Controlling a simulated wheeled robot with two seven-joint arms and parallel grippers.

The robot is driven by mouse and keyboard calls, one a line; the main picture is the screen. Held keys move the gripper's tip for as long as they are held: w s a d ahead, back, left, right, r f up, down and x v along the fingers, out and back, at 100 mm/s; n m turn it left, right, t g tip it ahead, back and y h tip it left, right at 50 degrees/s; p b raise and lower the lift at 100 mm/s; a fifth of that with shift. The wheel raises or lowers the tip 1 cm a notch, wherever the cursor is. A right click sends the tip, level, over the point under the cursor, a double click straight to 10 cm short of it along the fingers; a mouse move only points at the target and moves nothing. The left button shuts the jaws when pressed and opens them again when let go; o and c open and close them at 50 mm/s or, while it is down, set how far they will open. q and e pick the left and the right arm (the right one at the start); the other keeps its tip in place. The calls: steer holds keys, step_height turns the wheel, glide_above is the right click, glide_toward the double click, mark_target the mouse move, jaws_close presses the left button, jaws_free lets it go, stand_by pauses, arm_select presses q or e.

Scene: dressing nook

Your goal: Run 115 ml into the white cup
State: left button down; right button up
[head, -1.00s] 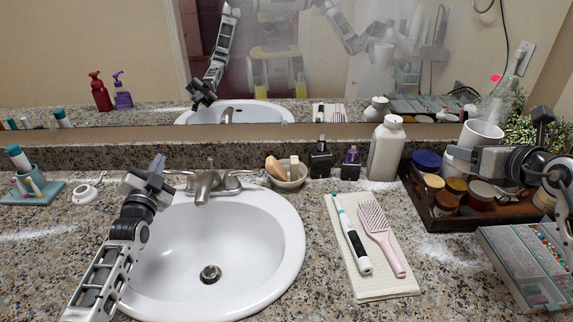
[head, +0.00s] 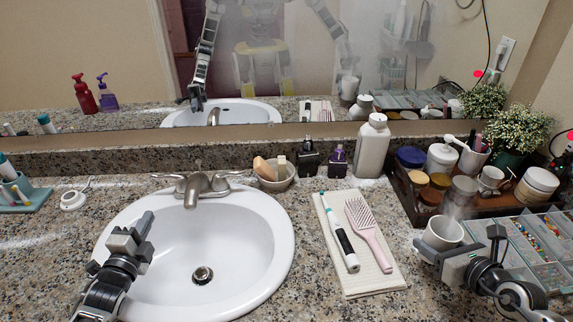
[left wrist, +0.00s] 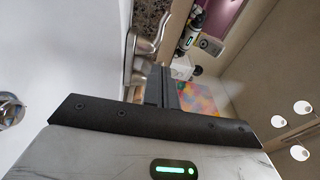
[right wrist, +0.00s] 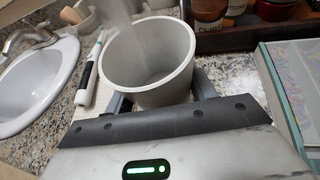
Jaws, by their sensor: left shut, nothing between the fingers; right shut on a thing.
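The white cup (head: 443,233) is upright in my right gripper (head: 452,256), above the counter in front of the dark tray. In the right wrist view, the cup (right wrist: 148,88) is between the fingers with its mouth up; pale haze covers part of its inside, and I cannot tell whether it holds water. My left gripper (head: 144,224) is shut and empty over the left part of the sink (head: 275,262). The faucet (head: 200,188) has a spout and two side handles (head: 168,177) (head: 232,173). No stream shows under the spout.
A towel (head: 372,284) with a toothbrush (head: 340,236) and pink hairbrush (head: 366,228) lies between sink and cup. A dark tray (head: 412,207) of jars and a bead organizer (head: 528,250) are at the right. A bowl (head: 275,180) and several bottles stand behind.

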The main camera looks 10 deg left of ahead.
steer(key=shift+s+f, duration=0.25)
steer(key=shift+s, duration=0.05)
steer(key=shift+f, duration=0.3)
arm_select(q)
steer(key=shift+m, duration=0.3)
steer(key=w+a, duration=0.1)
steer(key=w, duration=0.2)
steer(key=w+a, duration=0.1)
steer(key=w, duration=0.3)
steer(key=w+a, duration=0.2)
steer(key=w, duration=0.2)
steer(key=shift+f+b, duration=0.1)
steer(key=shift+b, duration=0.3)
arm_select(e)
steer(key=shift+f, duration=0.2)
arm_select(q)
steer(key=shift+w+a, duration=0.3)
steer(key=shift+a, duration=0.1)
